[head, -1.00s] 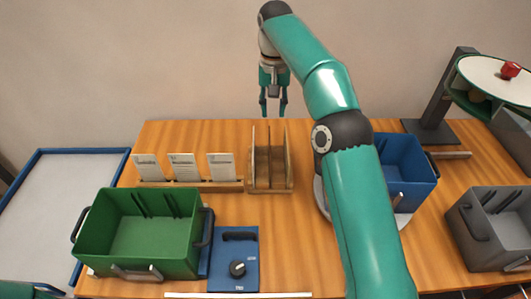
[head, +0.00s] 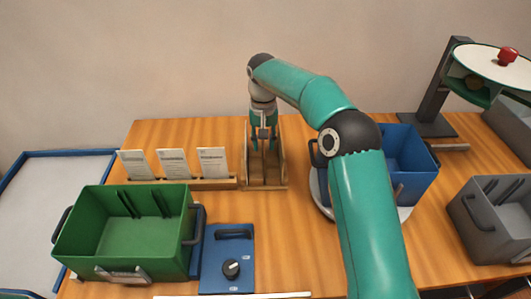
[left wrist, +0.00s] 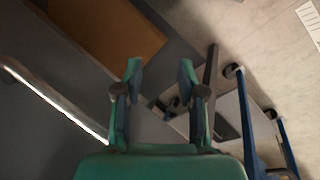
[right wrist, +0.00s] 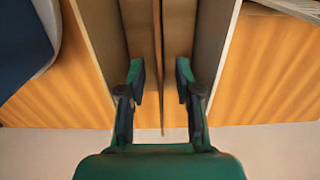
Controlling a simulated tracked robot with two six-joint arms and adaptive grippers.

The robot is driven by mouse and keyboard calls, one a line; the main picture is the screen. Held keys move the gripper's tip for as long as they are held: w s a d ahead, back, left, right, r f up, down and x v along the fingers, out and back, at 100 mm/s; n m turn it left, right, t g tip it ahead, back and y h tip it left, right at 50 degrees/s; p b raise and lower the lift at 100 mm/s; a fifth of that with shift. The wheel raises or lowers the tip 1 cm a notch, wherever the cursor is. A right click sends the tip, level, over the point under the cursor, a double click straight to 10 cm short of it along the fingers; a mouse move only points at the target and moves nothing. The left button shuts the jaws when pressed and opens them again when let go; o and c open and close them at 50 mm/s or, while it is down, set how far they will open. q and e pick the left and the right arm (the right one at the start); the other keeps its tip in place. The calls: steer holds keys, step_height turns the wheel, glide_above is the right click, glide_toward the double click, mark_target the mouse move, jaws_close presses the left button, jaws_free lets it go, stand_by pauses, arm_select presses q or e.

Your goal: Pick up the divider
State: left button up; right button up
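A wooden rack (head: 266,187) stands at the middle back of the table, with upright thin boards in it. My right gripper (head: 263,149) points down into the rack's slots. In the right wrist view its two fingers (right wrist: 160,78) are apart, with a thin upright wooden divider (right wrist: 159,40) running between them. I see no clear contact between fingers and divider. The divider is mostly hidden by the gripper in the head view. My left gripper (left wrist: 160,72) is open and empty, well away from the rack, over the floor.
A card holder (head: 190,184) with white cards stands just left of the rack. A green bin (head: 125,240) and a blue box with a knob (head: 227,272) are in front. A blue bin (head: 415,165) and a grey bin (head: 490,225) stand to the right.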

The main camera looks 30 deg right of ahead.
step_height(320, 180, down, 2)
steer(key=shift+f, duration=0.1)
jaws_close()
steer(key=shift+r, duration=0.2)
